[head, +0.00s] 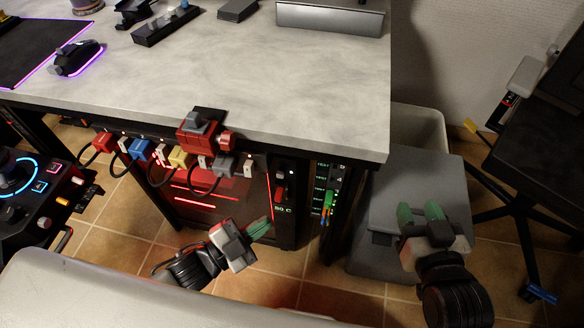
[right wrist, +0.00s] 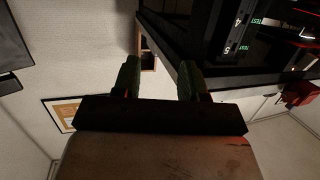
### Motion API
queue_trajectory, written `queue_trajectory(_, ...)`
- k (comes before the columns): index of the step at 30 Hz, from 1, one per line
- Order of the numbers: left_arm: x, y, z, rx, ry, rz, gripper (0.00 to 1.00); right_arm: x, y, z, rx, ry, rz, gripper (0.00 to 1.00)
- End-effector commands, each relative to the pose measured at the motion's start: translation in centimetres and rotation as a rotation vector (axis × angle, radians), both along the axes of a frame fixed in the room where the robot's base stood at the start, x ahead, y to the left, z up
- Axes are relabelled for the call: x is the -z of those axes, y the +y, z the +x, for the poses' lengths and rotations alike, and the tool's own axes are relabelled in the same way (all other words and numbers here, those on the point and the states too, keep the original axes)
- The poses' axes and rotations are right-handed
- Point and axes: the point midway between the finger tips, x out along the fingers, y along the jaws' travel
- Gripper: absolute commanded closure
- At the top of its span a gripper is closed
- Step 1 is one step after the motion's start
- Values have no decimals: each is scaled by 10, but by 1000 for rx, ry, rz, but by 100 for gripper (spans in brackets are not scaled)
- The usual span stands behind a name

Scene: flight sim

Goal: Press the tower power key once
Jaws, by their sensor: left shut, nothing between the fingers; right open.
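The dark tower (head: 212,186) with red-lit lines stands under the desk. At its right a narrow black panel (head: 285,225) carries a small red switch (head: 280,194) and white lettering; I cannot tell for certain which part is the power key. My left gripper (head: 262,227) is shut and empty, its green fingertips just left of and below that switch, close to the panel; contact cannot be told. My right gripper (head: 420,212) is open and empty over a grey box, right of the desk. Its parted fingers also show in the right wrist view (right wrist: 158,78).
The desk (head: 300,80) overhangs the tower. Coloured plugs with cables (head: 140,150) line its front edge. A panel with green labels (head: 325,185) stands right of the tower. The grey box (head: 385,205), a bin (head: 418,125) and a black chair (head: 540,130) fill the right side.

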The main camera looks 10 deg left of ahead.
Motion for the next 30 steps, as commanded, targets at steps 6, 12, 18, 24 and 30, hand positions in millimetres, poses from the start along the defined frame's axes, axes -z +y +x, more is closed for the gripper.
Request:
queue_trajectory(6,1,-1,-5,36,-28,-3,100,-3,1,1,-1,-21,6,57)
queue_trajectory(12,1,-1,-5,34,-26,-3,100,-3,1,1,-1,-20,6,57)
queue_trajectory(18,2,-1,2,33,-27,-3,100,-6,2,2,-4,-58,15,57)
queue_trajectory(24,3,-1,26,33,-31,-1,100,-27,8,7,-15,-233,60,57)
queue_trajectory(30,3,-2,54,33,-29,-2,100,-53,12,5,-26,-439,113,57)
